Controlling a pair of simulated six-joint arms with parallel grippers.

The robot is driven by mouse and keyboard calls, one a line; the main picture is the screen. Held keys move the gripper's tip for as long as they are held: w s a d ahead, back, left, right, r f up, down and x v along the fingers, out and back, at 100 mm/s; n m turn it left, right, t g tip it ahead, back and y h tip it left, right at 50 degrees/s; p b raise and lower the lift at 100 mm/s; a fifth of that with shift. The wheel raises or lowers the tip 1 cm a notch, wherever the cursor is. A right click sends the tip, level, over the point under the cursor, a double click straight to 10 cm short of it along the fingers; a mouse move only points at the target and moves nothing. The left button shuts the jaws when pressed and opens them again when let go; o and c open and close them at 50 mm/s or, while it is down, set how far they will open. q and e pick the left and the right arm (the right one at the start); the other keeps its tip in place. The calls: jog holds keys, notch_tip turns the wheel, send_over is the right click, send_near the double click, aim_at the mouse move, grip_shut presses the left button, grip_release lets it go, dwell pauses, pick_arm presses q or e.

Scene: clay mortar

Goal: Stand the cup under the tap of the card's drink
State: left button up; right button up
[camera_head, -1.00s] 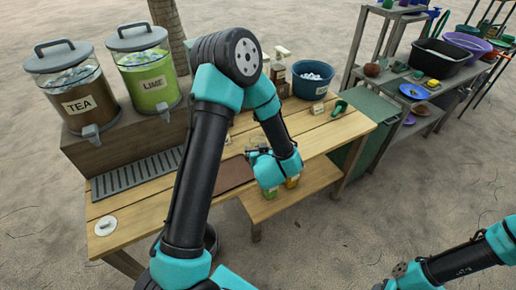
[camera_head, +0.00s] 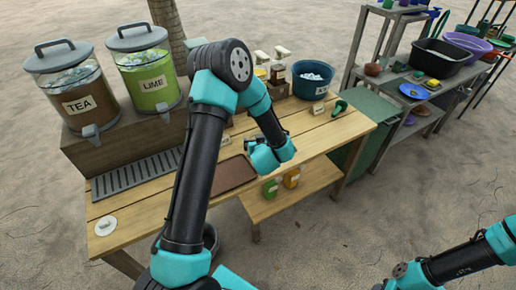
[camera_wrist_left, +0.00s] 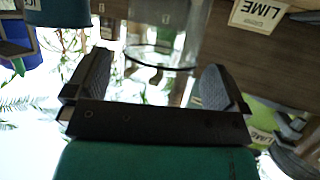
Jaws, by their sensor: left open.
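Two drink tanks stand at the left of the head view: the tea tank (camera_head: 78,95) with brown drink and the lime tank (camera_head: 146,75) with green drink. Each has a tap above the slatted drip tray (camera_head: 137,172). In the left wrist view a card (camera_wrist_left: 257,14) reads LIME. A clear cup (camera_wrist_left: 168,38) shows there just beyond and between the fingertips of my left gripper (camera_wrist_left: 152,80), which is open. In the head view my left arm covers part of the counter, and I cannot make out the cup. My right gripper is outside the picture.
A blue tub (camera_head: 312,80) with white contents and a small sign (camera_head: 318,108) stands at the counter's back right. A brown mat (camera_head: 232,175) lies on the counter. Green (camera_head: 270,188) and orange (camera_head: 291,178) containers stand on the lower shelf.

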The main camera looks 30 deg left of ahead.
pick_arm(q)
jog(key=shift+x, duration=1.25)
jog(key=shift+c, duration=0.5)
jog(key=c, duration=1.2)
jog(key=shift+o, duration=0.2)
jog(key=shift+r, duration=0.1)
jog(key=s+a+f+v, duration=0.1)
jog(key=v, duration=1.5)
jog(key=shift+s+d, duration=0.2)
jog(key=shift+s, duration=0.25)
